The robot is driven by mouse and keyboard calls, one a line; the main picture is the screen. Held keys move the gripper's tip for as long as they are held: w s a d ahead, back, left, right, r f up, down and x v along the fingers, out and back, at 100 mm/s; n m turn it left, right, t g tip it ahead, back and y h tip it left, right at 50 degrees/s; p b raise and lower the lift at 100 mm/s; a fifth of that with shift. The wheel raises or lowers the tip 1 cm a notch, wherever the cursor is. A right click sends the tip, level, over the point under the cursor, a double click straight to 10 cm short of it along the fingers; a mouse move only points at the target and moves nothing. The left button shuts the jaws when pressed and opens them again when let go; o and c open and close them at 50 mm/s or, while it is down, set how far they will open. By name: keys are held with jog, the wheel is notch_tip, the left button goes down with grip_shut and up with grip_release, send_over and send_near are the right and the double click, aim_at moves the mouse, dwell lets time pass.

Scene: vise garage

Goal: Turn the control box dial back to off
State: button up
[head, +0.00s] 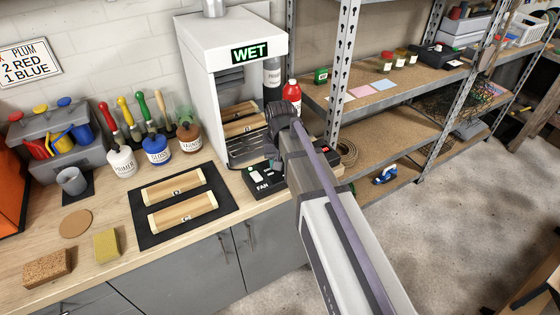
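The black control box (258,191), marked FAN, sits on the bench below the white booth, near the bench's right end. Small pale marks show on its top, and my arm covers its right part. The dial's position is too small and too covered to read. My gripper (274,163) is dark and points down from my wrist at the box's back edge. Its fingertips blend with the dark box, so I cannot tell whether they touch the dial or are open. The white booth (203,40) has a lit green WET sign (250,53).
A wooden piece (243,124) lies inside the booth. Two more wooden pieces lie on a black mat (147,238) left of the box. Paint jars (157,150) stand behind the mat. A red bottle (291,95) and metal shelving (344,50) stand close to my wrist.

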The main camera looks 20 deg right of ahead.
dwell(0.4)
jog(key=o, duration=0.9)
jog(key=shift+r, duration=0.1)
notch_tip(320, 180, up, 11)
jog(key=p, duration=1.1)
jog(key=shift+f, duration=0.2)
jog(key=shift+n, duration=0.8)
jog(key=s, duration=1)
jog(key=s+f+b, duration=0.1)
jog(key=s, duration=0.4)
